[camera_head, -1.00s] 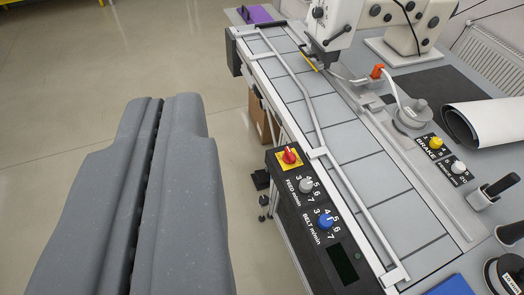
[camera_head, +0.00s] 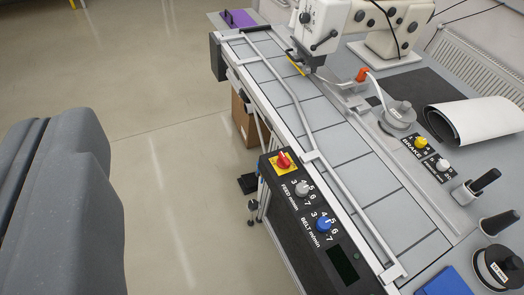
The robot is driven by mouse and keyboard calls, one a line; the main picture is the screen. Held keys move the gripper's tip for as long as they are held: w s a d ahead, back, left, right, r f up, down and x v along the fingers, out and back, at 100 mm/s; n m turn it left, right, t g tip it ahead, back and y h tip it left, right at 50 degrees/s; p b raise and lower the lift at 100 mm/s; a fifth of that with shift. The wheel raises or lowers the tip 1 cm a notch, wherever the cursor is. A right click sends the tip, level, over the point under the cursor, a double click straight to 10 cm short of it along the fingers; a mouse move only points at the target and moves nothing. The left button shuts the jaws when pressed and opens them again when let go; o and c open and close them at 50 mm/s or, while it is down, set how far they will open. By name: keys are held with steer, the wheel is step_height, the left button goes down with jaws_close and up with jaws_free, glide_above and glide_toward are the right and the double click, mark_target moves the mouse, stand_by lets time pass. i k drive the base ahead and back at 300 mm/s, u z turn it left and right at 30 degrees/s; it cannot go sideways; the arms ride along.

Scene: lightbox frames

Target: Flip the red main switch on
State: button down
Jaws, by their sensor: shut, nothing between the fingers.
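The red main switch (camera_head: 283,160) is a red rotary knob on a yellow square plate, at the top end of a black control panel (camera_head: 300,249) on the side of the work table. It is in plain view with nothing touching it; I cannot read its set position at this size. Below it on the panel are a grey FEED knob (camera_head: 302,188) and a blue BELT knob (camera_head: 323,224).
A long conveyor table (camera_head: 345,146) with a bent rail runs beside the panel. A white sewing machine (camera_head: 322,28) stands at its far end. A yellow BRAKE knob (camera_head: 421,142) and a white roll (camera_head: 480,120) are at right. Bare floor (camera_head: 170,200) lies between gripper and panel.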

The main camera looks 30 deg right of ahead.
mark_target(283, 162)
steer(key=i, duration=0.9)
steer(key=z, duration=0.05)
